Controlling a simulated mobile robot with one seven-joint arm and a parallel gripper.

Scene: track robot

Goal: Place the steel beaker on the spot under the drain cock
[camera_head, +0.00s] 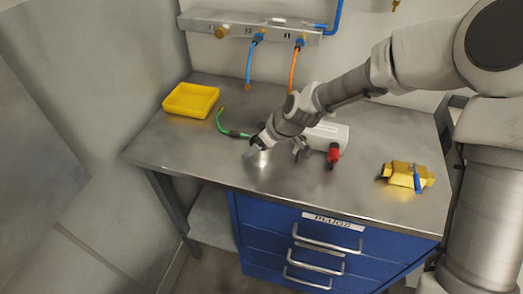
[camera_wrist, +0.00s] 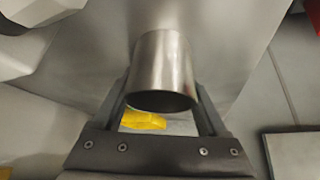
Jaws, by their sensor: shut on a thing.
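The steel beaker (camera_head: 261,159) is a small shiny metal cup near the middle of the steel bench in the head view. In the wrist view the beaker (camera_wrist: 165,66) sits between the two fingers. My gripper (camera_head: 262,142) is shut on it, with a finger on each side in the wrist view (camera_wrist: 163,92). I cannot tell whether the beaker touches the bench. A red cock (camera_head: 333,154) is on the front of a white cylinder (camera_head: 327,134), to the right of my gripper. The marked spot under the cock cannot be made out.
The steel bench (camera_head: 210,148) bears a yellow tray (camera_head: 191,100), a green hose (camera_head: 224,125) and a yellow device with a blue handle (camera_head: 407,175). Blue (camera_head: 250,68) and orange (camera_head: 294,70) hoses hang behind. Blue drawers (camera_head: 300,245) stand below. The front middle is clear.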

